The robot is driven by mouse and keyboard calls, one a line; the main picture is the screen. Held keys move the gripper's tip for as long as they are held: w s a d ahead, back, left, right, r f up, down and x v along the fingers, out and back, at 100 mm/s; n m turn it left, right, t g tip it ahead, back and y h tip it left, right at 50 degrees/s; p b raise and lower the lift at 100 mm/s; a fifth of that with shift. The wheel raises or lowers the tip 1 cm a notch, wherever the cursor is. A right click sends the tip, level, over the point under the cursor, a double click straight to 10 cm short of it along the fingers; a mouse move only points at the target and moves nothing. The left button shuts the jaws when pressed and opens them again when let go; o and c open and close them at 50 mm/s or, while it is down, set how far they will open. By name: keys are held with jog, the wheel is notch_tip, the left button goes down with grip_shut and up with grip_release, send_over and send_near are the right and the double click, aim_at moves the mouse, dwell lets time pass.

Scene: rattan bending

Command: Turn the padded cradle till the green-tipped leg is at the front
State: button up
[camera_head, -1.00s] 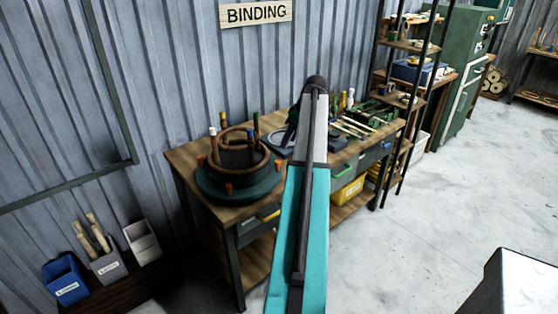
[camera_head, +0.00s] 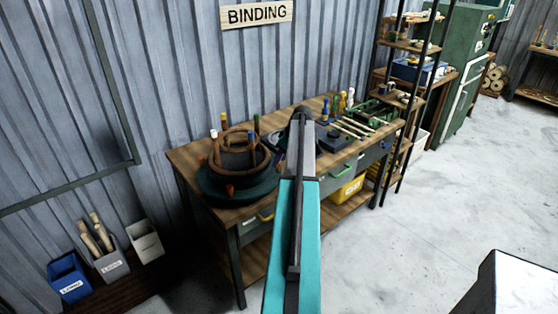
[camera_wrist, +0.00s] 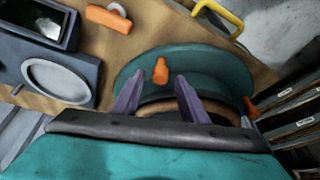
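The padded cradle (camera_head: 236,187) is a round teal-and-dark base on the left of the workbench, with a brown rattan ring and upright legs around it. One leg has a green tip (camera_head: 257,118), at the back right. Others show a white tip (camera_head: 213,134) at the left and a blue tip (camera_head: 251,136) nearer the middle. In the wrist view the teal rim (camera_wrist: 208,62) bears an orange peg (camera_wrist: 160,70). My gripper (camera_wrist: 159,80) is open, its two purple fingers either side of that peg; contact cannot be told.
The wooden workbench (camera_head: 190,154) has tools on its right half and drawers below. In the wrist view a grey device (camera_wrist: 55,65) and an orange-handled item (camera_wrist: 108,20) lie close by, and a yellow drawer handle (camera_wrist: 222,17) shows. Bins (camera_head: 105,262) stand at lower left.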

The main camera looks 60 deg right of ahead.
jog(key=shift+w+f, duration=0.25)
jog(key=shift+f, duration=0.3)
grip_shut()
jog(key=shift+s+a, duration=0.15)
jog(key=shift+a, duration=0.15)
jog(key=shift+d, duration=0.2)
jog(key=shift+s, duration=0.1)
